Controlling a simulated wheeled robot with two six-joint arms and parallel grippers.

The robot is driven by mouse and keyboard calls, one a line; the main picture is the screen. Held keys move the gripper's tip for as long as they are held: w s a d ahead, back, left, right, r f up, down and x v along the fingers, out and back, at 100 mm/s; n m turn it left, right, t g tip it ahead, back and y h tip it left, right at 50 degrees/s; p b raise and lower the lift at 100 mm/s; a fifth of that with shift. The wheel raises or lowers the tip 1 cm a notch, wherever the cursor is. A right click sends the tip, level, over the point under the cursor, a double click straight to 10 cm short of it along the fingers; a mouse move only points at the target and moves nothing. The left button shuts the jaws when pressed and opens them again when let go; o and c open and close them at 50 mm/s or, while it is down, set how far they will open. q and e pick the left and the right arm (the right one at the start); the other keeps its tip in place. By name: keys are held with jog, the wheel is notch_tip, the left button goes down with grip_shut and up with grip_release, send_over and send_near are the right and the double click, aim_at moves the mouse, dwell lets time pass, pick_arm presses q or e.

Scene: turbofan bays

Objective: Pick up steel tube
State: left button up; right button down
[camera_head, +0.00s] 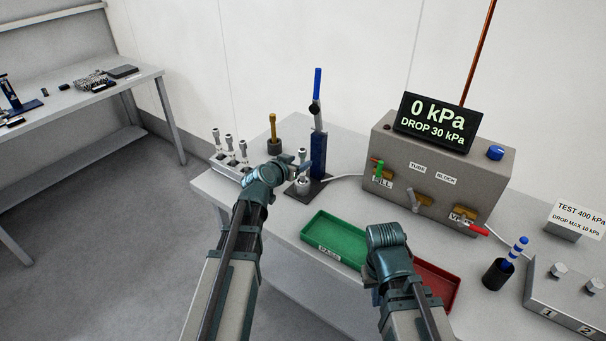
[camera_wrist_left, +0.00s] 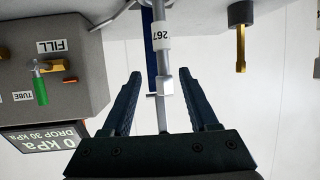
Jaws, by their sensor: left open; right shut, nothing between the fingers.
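A steel tube (camera_wrist_left: 160,15) with a white label reading 267 and a pale block-like fitting lies between the fingers of my left gripper (camera_wrist_left: 162,78) in the left wrist view. That gripper is open, with a finger on each side and gaps between them and the tube. In the head view my left gripper (camera_head: 298,168) is at the blue lever stand (camera_head: 318,153); the tube is largely hidden there. Other steel tubes (camera_head: 229,142) stand in a rack at the left. My right gripper (camera_head: 374,278) is shut and empty over the trays, its fingertips mostly hidden.
A green tray (camera_head: 338,238) and a red tray (camera_head: 436,284) lie at the front. A grey test box (camera_head: 430,165) with valves and a 0 kPa display (camera_head: 436,121) stands behind. A brass-coloured tool (camera_head: 273,127) stands near the rack. A black cup (camera_head: 497,274) stands right.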

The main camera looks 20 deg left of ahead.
pick_arm(q)
jog(key=x, duration=0.2)
jog(key=shift+w+f, duration=0.2)
jog(key=shift+w, duration=0.15)
jog(key=b+x, duration=0.1)
jog(key=x, duration=0.1)
jog(key=b+x, duration=0.1)
jog(key=x, duration=0.2)
jog(key=shift+a+f+b, duration=0.2)
jog(key=shift+b, duration=0.2)
pick_arm(e)
notch_tip(320, 180, down, 4)
jog(key=shift+r, duration=0.25)
pick_arm(q)
grip_shut()
